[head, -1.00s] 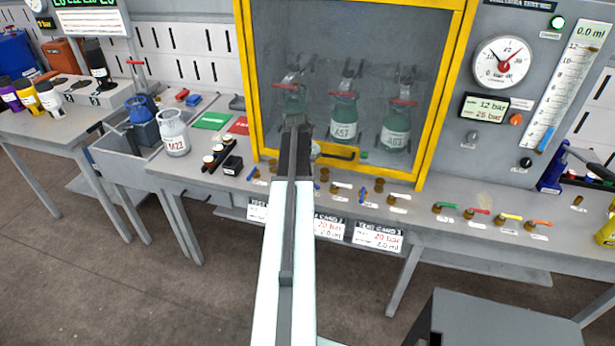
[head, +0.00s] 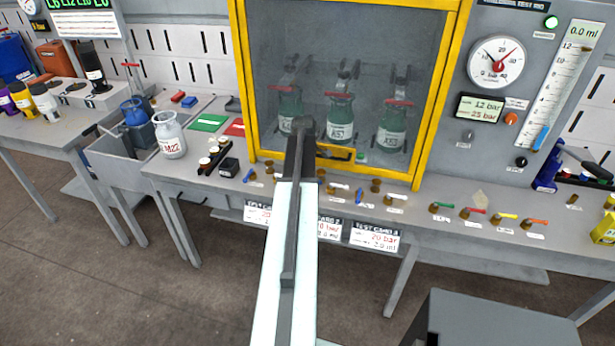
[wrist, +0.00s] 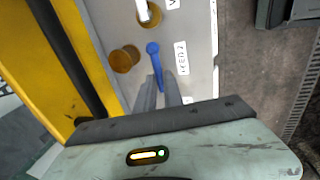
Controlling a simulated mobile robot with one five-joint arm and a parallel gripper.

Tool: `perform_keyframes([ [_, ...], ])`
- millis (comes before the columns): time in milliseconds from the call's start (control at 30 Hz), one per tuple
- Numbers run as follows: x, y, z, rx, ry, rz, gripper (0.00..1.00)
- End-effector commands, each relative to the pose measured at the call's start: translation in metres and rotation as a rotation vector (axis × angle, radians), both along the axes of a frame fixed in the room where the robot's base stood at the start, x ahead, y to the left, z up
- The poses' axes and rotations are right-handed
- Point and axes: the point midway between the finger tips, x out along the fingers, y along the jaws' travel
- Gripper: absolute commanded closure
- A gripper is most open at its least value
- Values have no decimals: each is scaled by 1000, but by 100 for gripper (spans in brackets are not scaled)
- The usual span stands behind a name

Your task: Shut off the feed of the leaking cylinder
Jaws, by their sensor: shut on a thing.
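Three green cylinders with red tops, left (head: 287,105), middle (head: 341,118) and right (head: 392,126), stand behind the glass of a yellow-framed cabinet (head: 432,110). I cannot tell which one leaks. Along the bench front are small valves with blue levers, one at the left (head: 250,175) and one at the right (head: 360,197). In the wrist view, my gripper (wrist: 160,93) has its fingers on either side of the blue lever (wrist: 155,60) beside the label FEED 2 (wrist: 181,58). It is shut on that lever. My arm hides this lever in the head view.
A white-handled valve (wrist: 148,12) and a brass knob (wrist: 124,59) are close to my fingers. The cabinet's yellow frame (wrist: 40,60) is close on the left. Coloured-handle valves (head: 470,212), a dial gauge (head: 497,62) and test cards (head: 374,237) are to the right and below.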

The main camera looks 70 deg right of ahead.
Motion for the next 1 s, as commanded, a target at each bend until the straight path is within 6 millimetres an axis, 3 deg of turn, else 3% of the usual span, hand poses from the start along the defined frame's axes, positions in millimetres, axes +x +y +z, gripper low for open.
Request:
perform_keyframes([
  [467,2,-1,0,-3,-4,17,100],
  [500,2,-1,0,-3,-4,17,86],
  [567,2,-1,0,-3,-4,17,69],
  [600,2,-1,0,-3,-3,17,67],
  [1000,1,1,8,0,-1,15,67],
])
